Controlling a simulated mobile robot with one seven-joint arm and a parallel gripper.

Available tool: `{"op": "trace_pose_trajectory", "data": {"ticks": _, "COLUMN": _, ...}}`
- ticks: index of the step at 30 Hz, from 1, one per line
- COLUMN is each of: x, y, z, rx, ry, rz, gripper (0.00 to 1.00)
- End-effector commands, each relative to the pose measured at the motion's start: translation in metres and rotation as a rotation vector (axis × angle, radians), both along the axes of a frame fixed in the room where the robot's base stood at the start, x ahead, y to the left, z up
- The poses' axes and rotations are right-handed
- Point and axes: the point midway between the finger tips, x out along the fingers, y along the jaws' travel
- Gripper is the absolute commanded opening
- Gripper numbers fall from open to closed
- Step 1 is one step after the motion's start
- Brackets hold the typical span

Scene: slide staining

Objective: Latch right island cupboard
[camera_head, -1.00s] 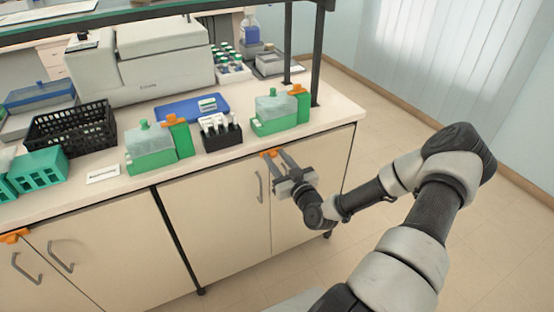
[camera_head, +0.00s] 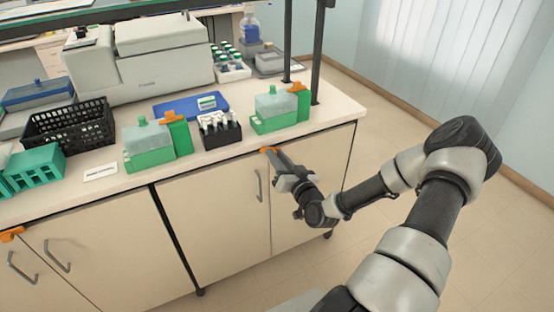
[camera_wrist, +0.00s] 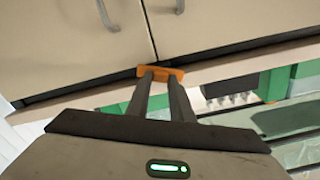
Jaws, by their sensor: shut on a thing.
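The right island cupboard has two pale doors, a left door (camera_head: 215,225) and a right door (camera_head: 310,205), both flush with the front. An orange latch (camera_head: 269,150) sits at the top of the seam between them, just under the worktop edge. It also shows in the wrist view (camera_wrist: 160,72). My gripper (camera_head: 275,157) reaches the latch from the front, and its fingers (camera_wrist: 160,76) are close together on it. The fingers hide part of the latch. The left door's handle (camera_head: 259,186) is visible, while my gripper and wrist cover the right door's handle in the head view.
The worktop (camera_head: 245,152) above holds green staining jars (camera_head: 150,145), a black vial rack (camera_head: 219,131) and a black basket (camera_head: 70,128). Another orange latch (camera_head: 11,234) is on the left cupboard. The floor to the right (camera_head: 400,130) is clear.

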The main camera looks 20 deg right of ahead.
Motion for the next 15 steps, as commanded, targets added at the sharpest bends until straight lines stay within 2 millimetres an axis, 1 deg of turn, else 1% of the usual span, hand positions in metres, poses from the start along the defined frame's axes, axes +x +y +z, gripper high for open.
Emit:
{"op": "trace_pose_trajectory", "data": {"ticks": 1, "x": -0.0007, "y": -0.0003, "z": -0.0027, "rx": 0.045, "ry": 0.004, "rz": 0.000, "gripper": 0.00}}
{"op": "trace_pose_trajectory", "data": {"ticks": 15, "x": -0.0006, "y": -0.0016, "z": -0.0034, "rx": 0.492, "ry": 0.019, "rz": 0.000, "gripper": 0.00}}
